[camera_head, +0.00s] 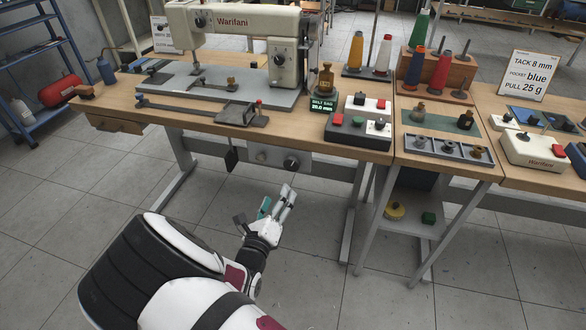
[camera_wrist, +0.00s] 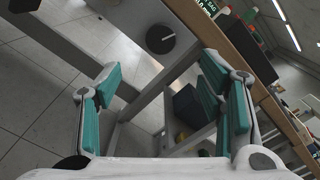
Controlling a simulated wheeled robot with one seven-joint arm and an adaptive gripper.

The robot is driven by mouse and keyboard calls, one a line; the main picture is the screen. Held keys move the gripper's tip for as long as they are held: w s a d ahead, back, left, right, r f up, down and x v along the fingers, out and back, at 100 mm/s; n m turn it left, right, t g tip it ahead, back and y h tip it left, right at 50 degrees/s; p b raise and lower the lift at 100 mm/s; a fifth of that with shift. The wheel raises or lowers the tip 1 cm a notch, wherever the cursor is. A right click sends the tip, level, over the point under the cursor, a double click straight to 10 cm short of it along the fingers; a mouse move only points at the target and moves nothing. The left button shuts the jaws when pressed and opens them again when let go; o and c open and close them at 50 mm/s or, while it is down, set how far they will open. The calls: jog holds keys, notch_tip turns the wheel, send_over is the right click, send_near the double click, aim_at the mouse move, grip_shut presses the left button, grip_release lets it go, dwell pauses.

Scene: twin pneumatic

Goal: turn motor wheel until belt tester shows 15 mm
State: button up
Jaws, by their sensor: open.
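The motor wheel (camera_head: 291,162) is a round dark knob with a pale mark, on a grey motor box under the sewing table. In the wrist view the wheel (camera_wrist: 160,39) shows beyond and above my fingertips, its mark pointing right. The belt tester (camera_head: 322,104) has a dark screen with green text reading "BELT SAG 20.0 mm"; part of it shows at the top of the wrist view (camera_wrist: 208,6). My gripper (camera_head: 278,198) is open and empty, below and in front of the wheel, apart from it. Its teal-padded fingers (camera_wrist: 160,85) stand wide apart.
The wooden table (camera_head: 290,147) overhangs the motor box. Grey table legs (camera_head: 357,205) stand to the right, and a dark pedal-like plate (camera_head: 231,157) hangs to the left. The white Warifani sewing machine (camera_head: 240,22) and a button box (camera_head: 350,135) are on top. The floor in front is clear.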

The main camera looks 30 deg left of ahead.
aim_at(291, 166)
jog(key=b+x, duration=0.1)
jog(key=x, duration=1.1)
jog(key=shift+w+b, duration=0.35)
jog(key=shift+b, duration=0.05)
jog(key=shift+r, duration=0.1)
jog(key=c, duration=1.1)
